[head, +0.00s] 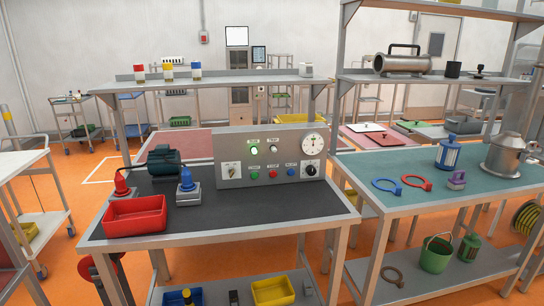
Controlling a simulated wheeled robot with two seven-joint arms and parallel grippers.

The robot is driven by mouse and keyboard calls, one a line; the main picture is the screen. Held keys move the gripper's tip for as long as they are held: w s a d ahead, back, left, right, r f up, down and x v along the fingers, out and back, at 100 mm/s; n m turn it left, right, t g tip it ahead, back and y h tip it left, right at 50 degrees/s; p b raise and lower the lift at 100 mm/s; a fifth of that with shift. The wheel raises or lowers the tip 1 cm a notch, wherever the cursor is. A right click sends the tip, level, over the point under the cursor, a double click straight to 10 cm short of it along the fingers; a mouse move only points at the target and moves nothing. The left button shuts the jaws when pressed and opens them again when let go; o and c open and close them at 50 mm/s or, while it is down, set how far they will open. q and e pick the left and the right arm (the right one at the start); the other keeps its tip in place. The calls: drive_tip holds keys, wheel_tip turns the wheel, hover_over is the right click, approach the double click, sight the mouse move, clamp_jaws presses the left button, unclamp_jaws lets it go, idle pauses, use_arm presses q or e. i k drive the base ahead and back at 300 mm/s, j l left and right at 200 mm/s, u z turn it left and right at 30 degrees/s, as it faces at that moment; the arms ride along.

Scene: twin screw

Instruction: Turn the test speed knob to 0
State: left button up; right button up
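A grey control panel (225,152) stands at the back of the dark-topped bench. A black round knob (310,169) sits on a pale plate at the panel's lower right, below a round white gauge (313,143). It may be the test speed knob, but its label and pointer position are too small to read. A selector switch (232,171) sits at the panel's lower left. A lit green lamp (254,150), a dim lamp (273,148) and green, red and blue buttons lie between. Neither of my grippers shows in the head view.
The dark bench top (255,210) is clear in front of the panel. A red bin (135,215), a red device (122,185), a blue device (187,188) and a dark green motor (165,160) stand left. A green-topped bench (440,185) stands right.

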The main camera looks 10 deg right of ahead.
sight(311, 171)
drive_tip(key=i+l+u, duration=0.1)
drive_tip(key=l, duration=0.25)
drive_tip(key=i+l+u, duration=0.1)
drive_tip(key=i+l, duration=0.3)
drive_tip(key=l, duration=0.3)
drive_tip(key=i+l+u, duration=0.15)
drive_tip(key=l, duration=0.2)
drive_tip(key=i+l+u, duration=0.1)
drive_tip(key=l, duration=0.3)
drive_tip(key=i+l+u, duration=0.1)
drive_tip(key=l, duration=0.3)
drive_tip(key=i, duration=0.1)
